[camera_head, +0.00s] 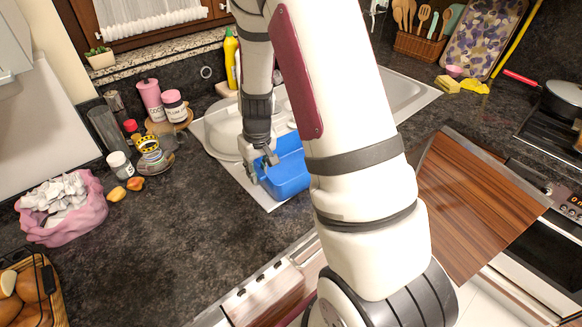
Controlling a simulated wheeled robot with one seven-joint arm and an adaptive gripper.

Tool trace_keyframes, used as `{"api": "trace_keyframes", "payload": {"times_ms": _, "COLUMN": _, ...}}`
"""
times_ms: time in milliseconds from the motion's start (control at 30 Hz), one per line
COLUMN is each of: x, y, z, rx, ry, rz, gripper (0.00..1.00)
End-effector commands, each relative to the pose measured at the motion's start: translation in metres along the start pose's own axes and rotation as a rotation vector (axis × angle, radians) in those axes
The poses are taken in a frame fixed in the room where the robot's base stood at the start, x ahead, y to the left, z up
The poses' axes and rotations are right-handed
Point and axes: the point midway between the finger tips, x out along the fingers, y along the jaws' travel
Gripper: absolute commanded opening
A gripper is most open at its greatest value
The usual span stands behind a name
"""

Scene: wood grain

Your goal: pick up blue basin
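The blue basin (291,177) sits at the front edge of the white sink in the camera_head view, partly hidden behind my arm. My gripper (260,168) points down at the basin's left side. One finger is to the left of the basin's wall and the other is at or over its rim. I cannot tell whether the fingers press on the wall or stand apart from it.
The white sink (215,130) lies around and behind the basin. To the left stand jars (150,98), a glass (107,130) and a pink bowl of crumpled paper (62,207). A yellow bottle (231,60) stands behind. The dark counter (170,240) in front is clear.

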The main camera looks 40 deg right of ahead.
Motion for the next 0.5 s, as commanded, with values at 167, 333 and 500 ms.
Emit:
{"api": "trace_keyframes", "payload": {"times_ms": 167, "x": 0.000, "y": 0.000, "z": 0.000, "rx": 0.001, "ry": 0.000, "rz": 0.000, "gripper": 0.00}}
{"api": "trace_keyframes", "payload": {"times_ms": 333, "x": -0.002, "y": 0.000, "z": -0.001, "rx": 0.000, "ry": 0.000, "rz": 0.000, "gripper": 0.00}}
{"api": "trace_keyframes", "payload": {"times_ms": 500, "x": -0.011, "y": 0.000, "z": -0.003, "rx": 0.000, "ry": 0.002, "rz": 0.000, "gripper": 0.00}}
